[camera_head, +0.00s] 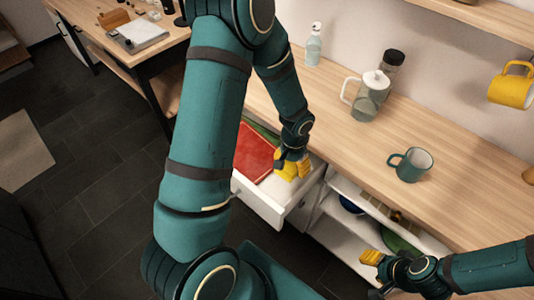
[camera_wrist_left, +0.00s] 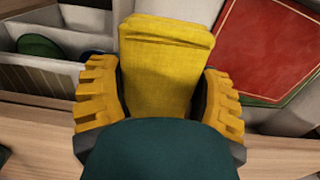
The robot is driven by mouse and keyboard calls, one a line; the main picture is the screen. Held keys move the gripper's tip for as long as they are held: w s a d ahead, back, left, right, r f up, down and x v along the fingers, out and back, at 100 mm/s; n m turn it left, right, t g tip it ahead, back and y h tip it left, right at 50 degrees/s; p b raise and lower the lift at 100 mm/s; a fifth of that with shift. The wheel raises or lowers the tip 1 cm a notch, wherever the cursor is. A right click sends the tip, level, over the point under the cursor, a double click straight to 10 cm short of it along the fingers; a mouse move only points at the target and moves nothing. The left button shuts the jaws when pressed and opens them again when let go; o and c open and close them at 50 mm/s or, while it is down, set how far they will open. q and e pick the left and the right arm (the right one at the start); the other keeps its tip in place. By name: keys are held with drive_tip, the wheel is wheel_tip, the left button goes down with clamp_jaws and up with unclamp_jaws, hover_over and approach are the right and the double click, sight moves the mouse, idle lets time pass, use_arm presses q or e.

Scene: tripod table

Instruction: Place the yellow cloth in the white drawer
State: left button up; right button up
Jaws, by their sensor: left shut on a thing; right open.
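The yellow cloth (camera_wrist_left: 165,65) is folded and sits between the two yellow fingers of my left gripper (camera_wrist_left: 160,95), which is shut on it. In the head view my left gripper (camera_head: 292,166) and the cloth (camera_head: 287,173) are over the right part of the open white drawer (camera_head: 262,207). I cannot tell whether the cloth touches the drawer floor. A red cloth (camera_head: 254,152) lies in the drawer to the left, with a green one partly under it. My right gripper (camera_head: 370,265) is open and empty, low at the right, in front of the open shelf.
The wooden counter (camera_head: 400,205) holds a teal mug (camera_head: 411,164), a glass pitcher (camera_head: 370,95), a dark-lidded jar (camera_head: 390,66) and a soap bottle (camera_head: 314,45). A yellow mug (camera_head: 512,90) hangs on the wall. Dishes stand in the shelf (camera_head: 345,235) beside the drawer.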

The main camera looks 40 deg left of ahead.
use_arm(q)
drive_tip(key=a+f, duration=0.2)
drive_tip(key=f, duration=0.1)
drive_tip(key=shift+s+a, duration=0.2)
drive_tip(key=shift+a, duration=0.05)
drive_tip(key=b, duration=0.2)
hover_over(281, 184)
wheel_tip(281, 184, down, 5)
drive_tip(key=shift+f, duration=2.35)
drive_tip(key=shift+r, duration=0.1)
drive_tip(key=shift+b, duration=0.35)
drive_tip(key=shift+f, duration=0.25)
drive_tip(key=o, duration=1.1)
drive_tip(key=shift+c, duration=0.2)
drive_tip(key=shift+r, duration=0.1)
